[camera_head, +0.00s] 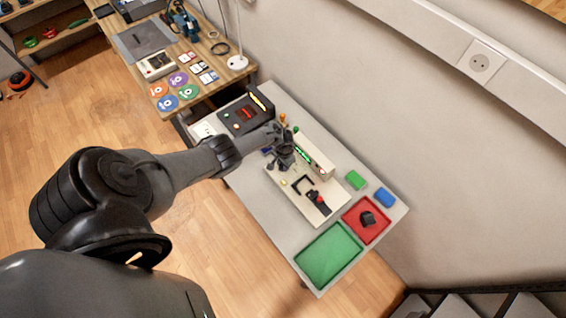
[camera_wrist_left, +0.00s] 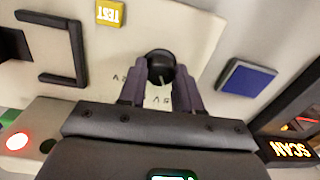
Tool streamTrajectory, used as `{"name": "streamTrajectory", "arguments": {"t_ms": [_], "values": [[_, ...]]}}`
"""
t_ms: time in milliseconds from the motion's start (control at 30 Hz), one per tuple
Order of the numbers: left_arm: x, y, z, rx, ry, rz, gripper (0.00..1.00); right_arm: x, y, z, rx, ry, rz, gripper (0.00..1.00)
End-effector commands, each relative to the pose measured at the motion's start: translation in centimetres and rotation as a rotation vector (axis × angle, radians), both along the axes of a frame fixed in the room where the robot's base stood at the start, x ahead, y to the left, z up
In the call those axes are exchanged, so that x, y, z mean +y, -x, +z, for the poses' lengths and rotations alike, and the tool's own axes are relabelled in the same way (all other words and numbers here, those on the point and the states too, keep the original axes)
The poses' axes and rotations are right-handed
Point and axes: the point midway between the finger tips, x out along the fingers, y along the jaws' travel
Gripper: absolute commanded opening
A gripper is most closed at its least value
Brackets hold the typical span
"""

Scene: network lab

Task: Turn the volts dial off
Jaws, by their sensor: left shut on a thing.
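The volts dial (camera_wrist_left: 160,66) is a round black knob with a light pointer mark on a cream panel (camera_wrist_left: 215,40). My left gripper (camera_wrist_left: 160,80) is shut on it, a dark finger on either side, in the left wrist view. Volt markings beside the dial show upside down and are partly covered by the fingers. In the head view my left gripper (camera_head: 280,154) is at the panel (camera_head: 318,215) on the grey table, and it hides the dial. My right gripper is in neither view.
A green tray (camera_head: 328,256) and red tray (camera_head: 366,232) occupy the table's near end.

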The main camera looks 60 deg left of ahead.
Motion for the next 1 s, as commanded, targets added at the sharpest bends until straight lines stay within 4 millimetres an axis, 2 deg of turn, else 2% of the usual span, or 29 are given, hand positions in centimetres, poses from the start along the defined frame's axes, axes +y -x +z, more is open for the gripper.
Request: {"name": "streamTrajectory", "arguments": {"t_ms": [500, 733, 1000], "values": [[-0.1, 0.0, 0.0, 0.0, 0.001, 0.45, 0.03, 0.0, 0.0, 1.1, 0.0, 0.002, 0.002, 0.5], [0.0, -0.1, 0.0, -0.001, -0.001, 0.571, 0.03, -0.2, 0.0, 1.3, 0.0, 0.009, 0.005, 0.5], [0.0, -0.1, -0.1, -0.001, -0.001, 0.631, 0.03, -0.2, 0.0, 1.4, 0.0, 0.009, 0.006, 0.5]]}}
